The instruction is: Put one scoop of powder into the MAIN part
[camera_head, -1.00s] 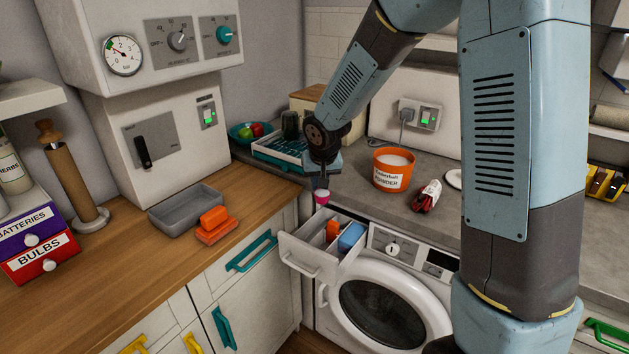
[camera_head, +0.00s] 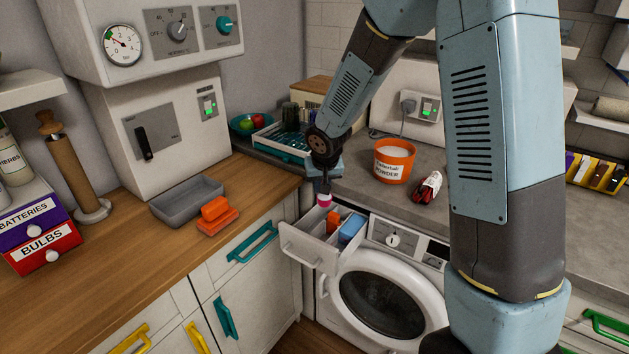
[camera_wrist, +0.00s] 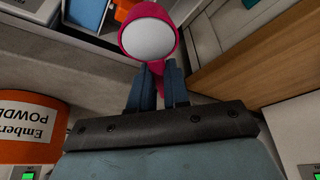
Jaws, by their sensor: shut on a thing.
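My gripper (camera_wrist: 158,88) is shut on the handle of a pink scoop (camera_wrist: 170,20). The scoop's bowl holds white powder, level and facing up in the wrist view. In the head view the scoop (camera_head: 325,200) is just above the back left part of the open washing machine drawer (camera_head: 300,243). The drawer has an orange piece (camera_head: 333,221) and a blue piece (camera_head: 351,229) in its compartments. No label shows which compartment is MAIN. The orange powder tub (camera_head: 394,165) stands on the grey worktop, open, with white powder inside.
The washing machine (camera_head: 385,305) is below the worktop. A red-and-dark item (camera_head: 427,187) lies near the tub. A grey tray (camera_head: 187,202) and an orange brush-like block (camera_head: 216,212) are on the wooden counter at left. A teal rack (camera_head: 285,140) stands behind my gripper.

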